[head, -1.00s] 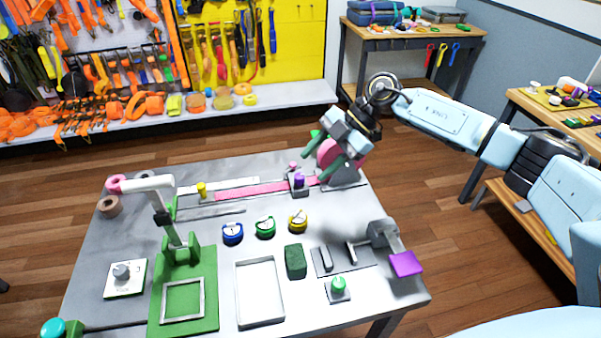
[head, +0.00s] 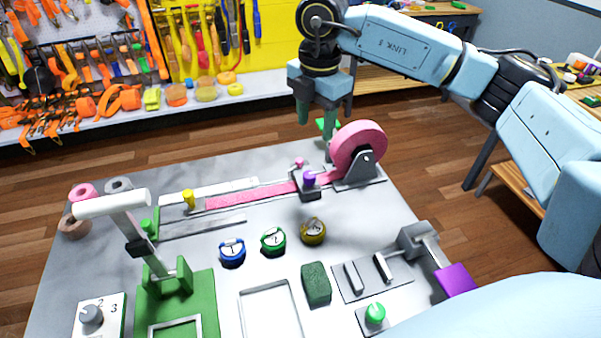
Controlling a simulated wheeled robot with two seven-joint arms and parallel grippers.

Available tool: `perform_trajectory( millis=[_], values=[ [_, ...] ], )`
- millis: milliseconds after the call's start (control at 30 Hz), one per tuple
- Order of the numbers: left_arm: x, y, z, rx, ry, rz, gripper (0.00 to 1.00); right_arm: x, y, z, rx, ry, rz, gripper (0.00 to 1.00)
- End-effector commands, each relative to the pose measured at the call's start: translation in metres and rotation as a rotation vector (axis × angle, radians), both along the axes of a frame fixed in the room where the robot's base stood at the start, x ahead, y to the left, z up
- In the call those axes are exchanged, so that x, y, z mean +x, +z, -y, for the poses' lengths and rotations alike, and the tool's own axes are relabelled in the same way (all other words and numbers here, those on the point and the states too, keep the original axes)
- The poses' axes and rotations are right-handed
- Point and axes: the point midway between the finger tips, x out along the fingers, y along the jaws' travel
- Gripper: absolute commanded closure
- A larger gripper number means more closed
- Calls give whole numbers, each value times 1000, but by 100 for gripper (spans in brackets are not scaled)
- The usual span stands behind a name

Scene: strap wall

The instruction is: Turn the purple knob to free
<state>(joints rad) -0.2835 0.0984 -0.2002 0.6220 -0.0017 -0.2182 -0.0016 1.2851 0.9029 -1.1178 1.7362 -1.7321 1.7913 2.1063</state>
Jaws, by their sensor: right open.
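The purple knob (head: 309,178) stands upright on a small dark grey clamp block (head: 307,190) that sits over the pink strap (head: 255,195) on the table. My right gripper (head: 317,118) points down, open and empty, above and apart from the knob, near the pink strap roll (head: 362,146). In the picture it is higher than the knob and partly in front of the shelf and floor behind. Any marking for the knob's free position is too small to read. My left gripper is not in view.
The pink roll on its grey stand is close to the right of the knob. A pink peg (head: 299,162) stands just behind it. A yellow knob (head: 189,198), round dials (head: 273,240) and a green block (head: 316,284) are on the table. A lever with a purple pad (head: 455,280) is at right.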

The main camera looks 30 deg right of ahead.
Motion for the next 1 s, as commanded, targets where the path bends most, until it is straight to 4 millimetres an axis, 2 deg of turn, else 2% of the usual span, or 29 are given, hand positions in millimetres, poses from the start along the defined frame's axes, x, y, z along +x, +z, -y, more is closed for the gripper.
perform_trajectory(
  millis=[33,167,367,700,800,1000],
  values=[
    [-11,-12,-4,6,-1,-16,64,0,-11,0,0,1,0,50],
    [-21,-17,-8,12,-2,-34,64,0,-18,0,1,1,0,50],
    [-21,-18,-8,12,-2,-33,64,1,-38,0,2,1,-3,50],
    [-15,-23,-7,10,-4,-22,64,3,-110,-1,1,0,-4,50],
    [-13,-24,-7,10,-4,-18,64,3,-126,-2,2,1,-3,50],
    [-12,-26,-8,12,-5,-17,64,5,-145,-2,3,1,-1,50]
  ],
)
